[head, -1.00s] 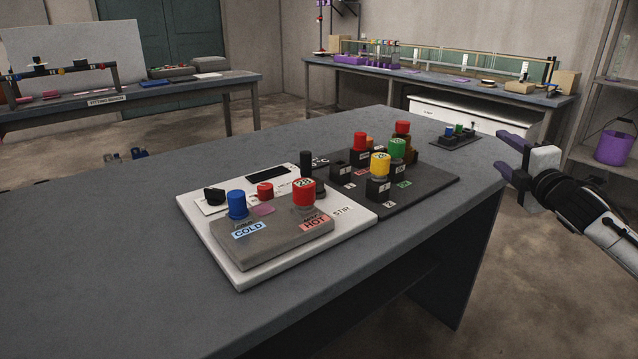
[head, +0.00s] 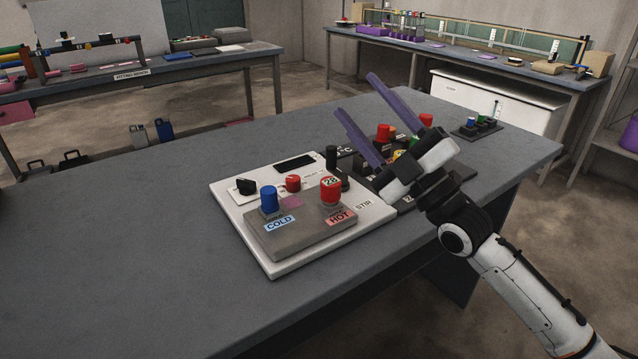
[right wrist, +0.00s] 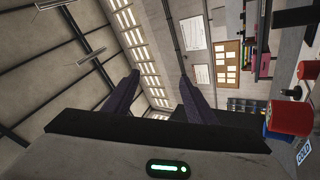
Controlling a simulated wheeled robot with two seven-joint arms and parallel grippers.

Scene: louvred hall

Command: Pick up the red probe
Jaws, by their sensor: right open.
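A red-topped cylinder (head: 331,190) marked 28 stands upright at the HOT label of a grey block (head: 300,237). A blue-topped cylinder (head: 269,198) stands at the COLD label. More red-topped pieces (head: 383,132) (head: 426,120) stand on the black board behind, partly hidden by my right gripper; I cannot tell which red piece is the probe. My right gripper (head: 356,95) is open and empty above that board, its purple fingers pointing up and left. In the right wrist view, a red top (right wrist: 292,117) is at the right edge, outside the fingers. My left gripper is not in view.
The block sits on a white plate (head: 236,240) with a black knob (head: 246,186), a smaller red knob (head: 293,183) and a dark post (head: 331,160). The grey table (head: 140,220) is clear to the left. A small black board (head: 477,128) lies at the far right.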

